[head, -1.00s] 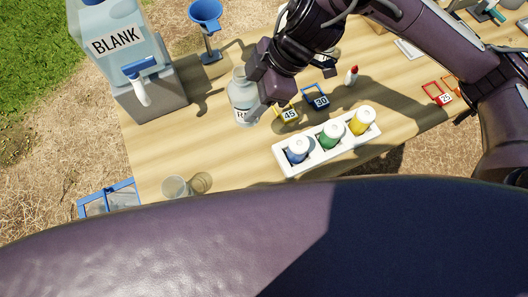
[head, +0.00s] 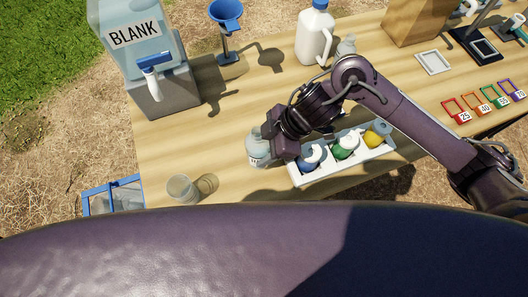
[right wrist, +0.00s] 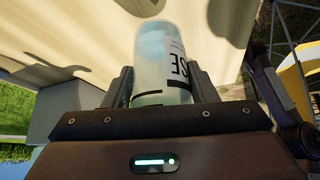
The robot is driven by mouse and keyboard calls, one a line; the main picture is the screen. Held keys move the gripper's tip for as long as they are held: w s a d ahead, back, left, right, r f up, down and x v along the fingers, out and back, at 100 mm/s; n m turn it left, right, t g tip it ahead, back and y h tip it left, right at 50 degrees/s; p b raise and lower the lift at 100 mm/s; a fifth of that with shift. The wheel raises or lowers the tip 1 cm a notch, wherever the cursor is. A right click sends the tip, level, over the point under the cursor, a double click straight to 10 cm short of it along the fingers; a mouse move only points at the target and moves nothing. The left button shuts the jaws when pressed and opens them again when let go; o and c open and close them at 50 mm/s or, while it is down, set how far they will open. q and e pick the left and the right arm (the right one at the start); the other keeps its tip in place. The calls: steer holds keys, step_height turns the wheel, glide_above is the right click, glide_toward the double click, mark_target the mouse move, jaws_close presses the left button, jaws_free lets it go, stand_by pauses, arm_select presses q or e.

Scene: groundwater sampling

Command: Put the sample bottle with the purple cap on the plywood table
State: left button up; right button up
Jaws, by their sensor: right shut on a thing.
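The light wooden table (head: 175,145) spans the head view. My right gripper (head: 272,149) is shut on a clear bottle (head: 258,151) over the front part of the table, left of the white rack. In the right wrist view the bottle (right wrist: 163,65) stands between the two fingers, and its label shows the letters "SE". I cannot tell whether its base touches the table. No purple cap shows in either view. My left gripper is not in view.
The white rack (head: 300,181) holds blue, green and yellow capped containers. A clear cup (head: 181,188) stands near the front edge. The BLANK tank (head: 136,38), a blue funnel (head: 226,12) and a white jug (head: 315,38) stand farther back. Several coloured numbered frames lie at right.

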mark_target(264, 155)
steer(key=shift+f, duration=1.95)
steer(key=shift+f, duration=0.2)
steer(key=o, duration=1)
steer(key=shift+r, duration=0.15)
steer(key=shift+d+r, duration=0.15)
steer(key=shift+r, duration=0.15)
steer(key=v, duration=1.1)
steer(key=shift+d+r, duration=0.15)
steer(key=shift+r, duration=0.05)
